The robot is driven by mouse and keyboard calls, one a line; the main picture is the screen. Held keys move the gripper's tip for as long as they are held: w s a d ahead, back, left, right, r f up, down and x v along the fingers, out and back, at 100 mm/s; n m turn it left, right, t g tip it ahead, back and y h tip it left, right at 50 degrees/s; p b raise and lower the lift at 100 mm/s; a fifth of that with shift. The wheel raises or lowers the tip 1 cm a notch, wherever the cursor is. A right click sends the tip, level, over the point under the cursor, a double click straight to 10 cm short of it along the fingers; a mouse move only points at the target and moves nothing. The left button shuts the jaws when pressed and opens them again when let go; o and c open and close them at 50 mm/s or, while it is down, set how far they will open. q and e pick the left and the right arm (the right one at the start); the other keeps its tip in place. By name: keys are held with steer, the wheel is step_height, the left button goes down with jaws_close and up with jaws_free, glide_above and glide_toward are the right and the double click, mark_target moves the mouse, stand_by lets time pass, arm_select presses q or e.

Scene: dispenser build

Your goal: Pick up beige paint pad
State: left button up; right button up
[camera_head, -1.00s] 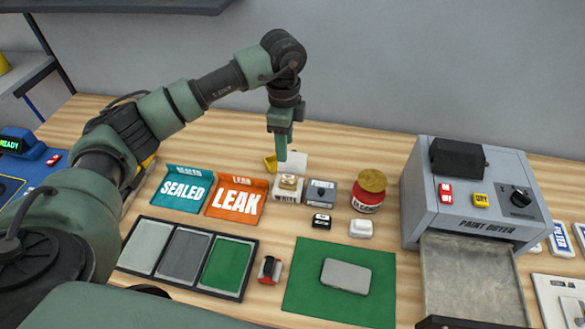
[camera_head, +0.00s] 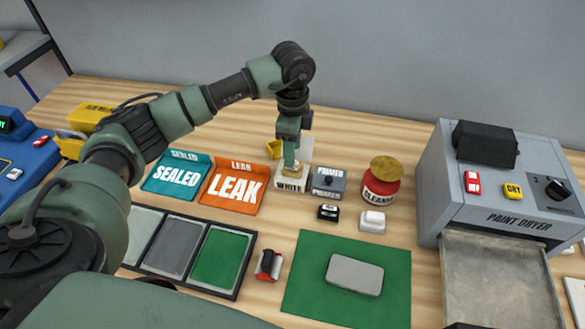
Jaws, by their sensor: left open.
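The beige paint pad (camera_head: 299,173) sits on the white-labelled holder (camera_head: 292,184) behind the green mat, and is partly hidden by my gripper. My left gripper (camera_head: 290,168) points straight down right at the pad, with its open fingers at the pad's height. I cannot tell whether the fingers touch it. My right gripper is not in view.
The grey "PRIMED" holder (camera_head: 329,184) stands close on the right, with a red jar (camera_head: 381,186) beyond it. A grey block (camera_head: 354,275) lies on the green mat (camera_head: 312,263). The paint dryer (camera_head: 500,185) stands at right.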

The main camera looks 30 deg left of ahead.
arm_select(q)
steer(key=f, duration=0.2)
steer(key=f+p, duration=0.1)
steer(key=f, duration=0.1)
steer(key=shift+a+f, duration=0.2)
steer(key=shift+f, duration=0.5)
steer(key=shift+c, duration=0.4)
jaws_close()
steer(key=shift+r, duration=0.2)
